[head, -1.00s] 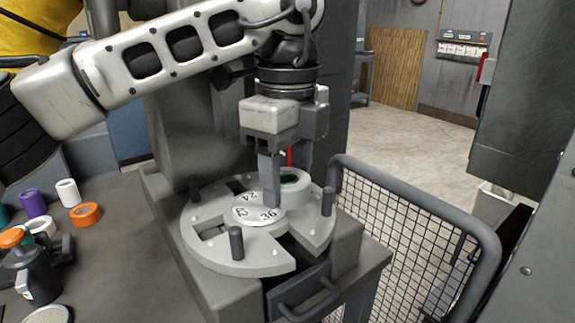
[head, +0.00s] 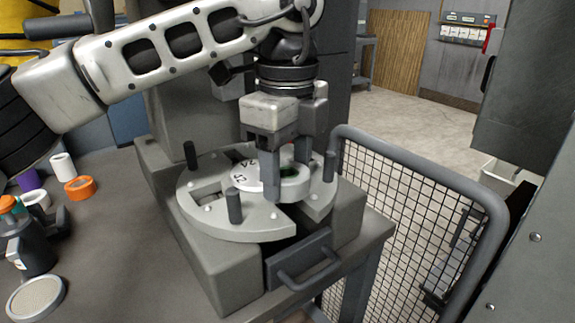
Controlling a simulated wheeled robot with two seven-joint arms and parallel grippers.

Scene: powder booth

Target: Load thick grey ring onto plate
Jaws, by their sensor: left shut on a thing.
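A thick grey ring (head: 291,193), with green showing inside its opening, is at the right of the plate's middle. My left gripper (head: 286,180) comes down from above and is shut on the ring, its near finger covering part of it. The plate (head: 250,222) is a round light-grey disc with upright dark pegs and cut-outs. Its white, marked centre (head: 245,177) is partly hidden by the ring and finger. I cannot tell whether the ring touches the plate. My right gripper is not in view.
An orange ring (head: 80,188), a white ring (head: 63,166) and a purple ring (head: 28,181) lie on the bench at left, near a dark tool (head: 35,250) and a round mesh disc (head: 36,298). A mesh guard (head: 400,220) stands right of the plate's base.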

